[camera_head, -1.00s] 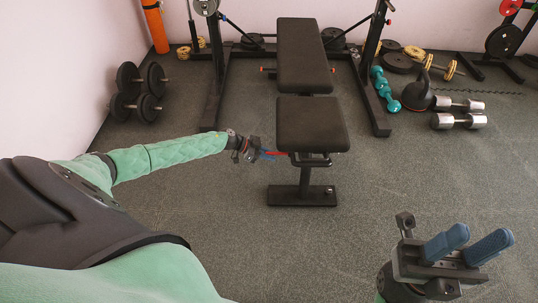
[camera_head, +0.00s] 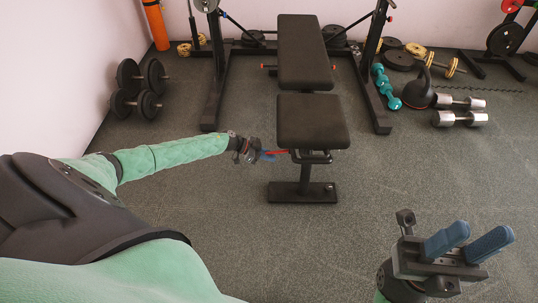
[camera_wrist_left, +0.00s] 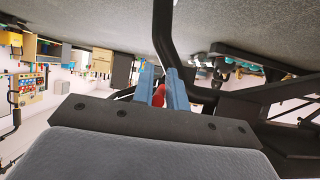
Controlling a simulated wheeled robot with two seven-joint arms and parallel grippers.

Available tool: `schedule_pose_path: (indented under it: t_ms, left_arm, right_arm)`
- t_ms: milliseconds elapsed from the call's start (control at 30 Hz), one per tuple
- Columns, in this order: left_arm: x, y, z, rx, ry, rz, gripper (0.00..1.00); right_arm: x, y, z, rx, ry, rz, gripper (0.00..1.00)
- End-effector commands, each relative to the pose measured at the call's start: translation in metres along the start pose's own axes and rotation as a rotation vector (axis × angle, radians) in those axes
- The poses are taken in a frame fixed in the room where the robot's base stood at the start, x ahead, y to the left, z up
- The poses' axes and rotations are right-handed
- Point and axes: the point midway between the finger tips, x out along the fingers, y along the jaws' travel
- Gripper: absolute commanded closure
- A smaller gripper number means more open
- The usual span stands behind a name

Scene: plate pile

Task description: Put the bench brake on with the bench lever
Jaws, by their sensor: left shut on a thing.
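The padded black bench (camera_head: 312,122) stands in the middle of the head view, on a black foot (camera_head: 302,193). The red bench lever (camera_head: 280,152) sticks out to the left from under its near seat. My left gripper (camera_head: 267,156) is at the lever's outer end, just left of the seat. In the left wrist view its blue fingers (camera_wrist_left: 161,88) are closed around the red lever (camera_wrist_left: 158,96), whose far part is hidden. My right gripper (camera_head: 467,244) is at the lower right, its blue fingers apart and empty, away from the bench.
A rack (camera_head: 214,92) stands around the far part of the bench. Black dumbbells (camera_head: 139,90) lie at the left wall. A kettlebell (camera_head: 418,92), chrome dumbbells (camera_head: 459,119) and a teal dumbbell (camera_head: 385,88) lie at the right. The floor in front of the bench is clear.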

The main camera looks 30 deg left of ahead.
Motion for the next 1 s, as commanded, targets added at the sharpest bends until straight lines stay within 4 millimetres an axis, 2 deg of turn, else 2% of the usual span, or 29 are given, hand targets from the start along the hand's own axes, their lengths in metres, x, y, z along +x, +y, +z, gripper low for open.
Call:
schedule_pose_path:
  t_ms: [1000]
  left_arm:
    - [0.003,-0.007,0.011,0.002,-0.001,-0.014,1.0]
  right_arm:
    - [0.001,0.0,0.0,0.0,0.0,0.0,0.64]
